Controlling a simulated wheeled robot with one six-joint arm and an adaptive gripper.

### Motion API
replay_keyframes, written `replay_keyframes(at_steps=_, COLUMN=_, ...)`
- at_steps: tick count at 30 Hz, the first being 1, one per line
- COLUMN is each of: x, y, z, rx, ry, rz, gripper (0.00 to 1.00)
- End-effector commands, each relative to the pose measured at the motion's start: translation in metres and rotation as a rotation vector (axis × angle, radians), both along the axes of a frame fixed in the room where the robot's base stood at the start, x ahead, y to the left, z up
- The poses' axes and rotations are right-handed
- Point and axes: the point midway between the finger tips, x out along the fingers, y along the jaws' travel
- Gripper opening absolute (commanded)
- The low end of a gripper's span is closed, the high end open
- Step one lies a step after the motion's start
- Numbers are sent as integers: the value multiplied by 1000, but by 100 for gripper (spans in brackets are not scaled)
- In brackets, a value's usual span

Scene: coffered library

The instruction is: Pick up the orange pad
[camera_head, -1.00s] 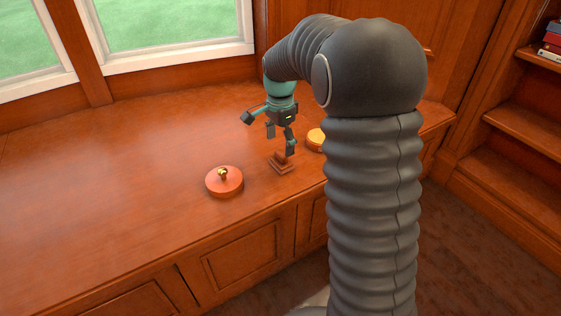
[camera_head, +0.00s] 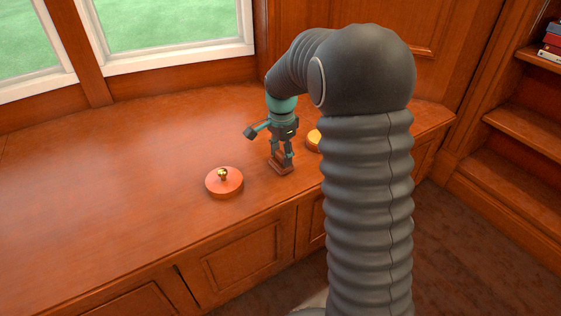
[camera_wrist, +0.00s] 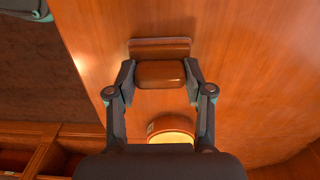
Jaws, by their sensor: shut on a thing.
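My gripper (camera_head: 281,159) is shut on a brown-orange block (camera_wrist: 160,71) with a wider flat base, standing on the wooden counter. In the wrist view my gripper (camera_wrist: 160,80) has one finger on each side of the block's upper part. In the head view the fingers partly hide this block (camera_head: 282,168). A round orange-red pad (camera_head: 224,187) with a small gold knob lies on the counter to the left, apart from my gripper. A round yellow-orange piece (camera_head: 314,138) lies to the right, partly hidden by my arm; it also shows in the wrist view (camera_wrist: 171,124).
The wooden counter (camera_head: 110,190) is clear to the left and behind. Its front edge runs close to the held block and the round pad. Windows (camera_head: 170,25) stand behind it, and a bookshelf (camera_head: 515,130) stands at the right.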

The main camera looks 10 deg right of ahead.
Motion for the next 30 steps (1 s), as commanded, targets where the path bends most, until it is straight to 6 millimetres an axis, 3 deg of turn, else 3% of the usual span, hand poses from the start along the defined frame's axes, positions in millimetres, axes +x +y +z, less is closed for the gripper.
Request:
replay_keyframes(at_steps=8, x=0, y=0, z=4, rx=0, ry=0, rz=0, gripper=16)
replay_keyframes(at_steps=17, x=1, y=0, z=42, rx=0, ry=-4, rz=0, gripper=16)
replay_keyframes(at_steps=30, x=-9, y=-88, z=93, rx=-1, ry=-1, rz=-4, gripper=16)
